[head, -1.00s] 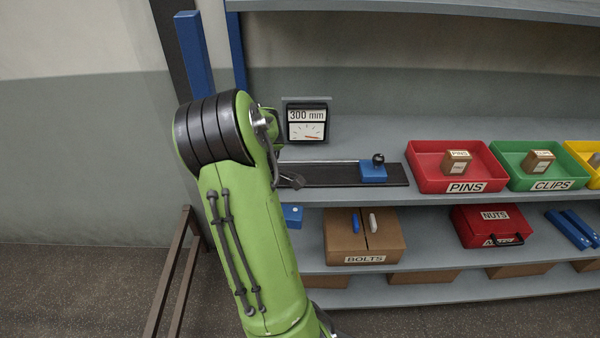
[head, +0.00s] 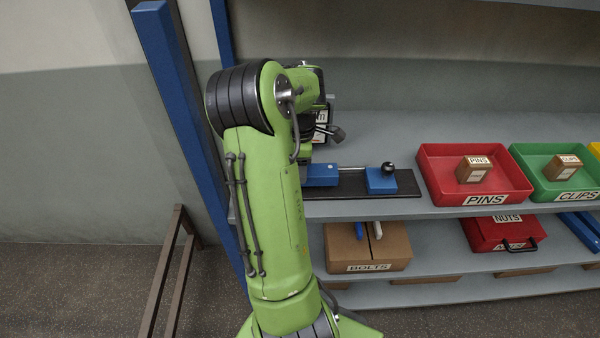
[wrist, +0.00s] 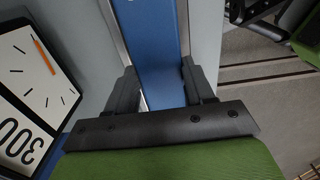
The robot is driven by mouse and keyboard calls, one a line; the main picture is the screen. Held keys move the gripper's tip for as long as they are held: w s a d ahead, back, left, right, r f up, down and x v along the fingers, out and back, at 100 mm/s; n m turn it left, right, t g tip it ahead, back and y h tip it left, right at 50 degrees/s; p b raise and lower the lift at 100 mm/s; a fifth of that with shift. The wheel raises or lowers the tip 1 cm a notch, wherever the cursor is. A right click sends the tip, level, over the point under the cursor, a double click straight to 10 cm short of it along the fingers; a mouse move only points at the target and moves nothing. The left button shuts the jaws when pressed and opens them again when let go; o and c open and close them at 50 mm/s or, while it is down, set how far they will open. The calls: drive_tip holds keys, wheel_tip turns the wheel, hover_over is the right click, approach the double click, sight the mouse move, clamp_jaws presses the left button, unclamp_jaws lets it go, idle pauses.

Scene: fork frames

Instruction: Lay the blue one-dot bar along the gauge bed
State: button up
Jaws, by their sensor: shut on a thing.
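My gripper (wrist: 158,74) is shut on the blue bar (wrist: 160,35), which runs away between the two fingers in the wrist view. In the head view my arm hides the fingers and part of the bar. The blue bar (head: 322,175) shows right of my arm at the left part of the dark gauge bed (head: 408,186). I cannot tell whether it touches the bed; its dot is not visible. A blue slider block (head: 381,181) with a black knob stands on the bed, apart from the bar to its right. The gauge dial (wrist: 38,80) is left of my gripper in the wrist view.
A red PINS tray (head: 430,180) and a green CLIPS tray (head: 525,168) stand right of the bed. A blue shelf post (head: 180,110) rises left of my arm. Below are a BOLTS box (head: 388,250) and a red NUTS case (head: 490,232).

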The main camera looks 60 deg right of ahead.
drive_tip(key=shift+d+f, duration=0.1)
drive_tip(key=shift+f, duration=1)
drive_tip(key=shift+a+r, duration=0.1)
drive_tip(key=shift+a, duration=0.1)
drive_tip(key=o, duration=1.3)
drive_tip(key=shift+f, duration=0.2)
drive_tip(key=shift+r, duration=0.1)
wheel_tip(320, 180, up, 12)
drive_tip(key=shift+r+p, duration=0.1)
drive_tip(key=shift+p, duration=0.65)
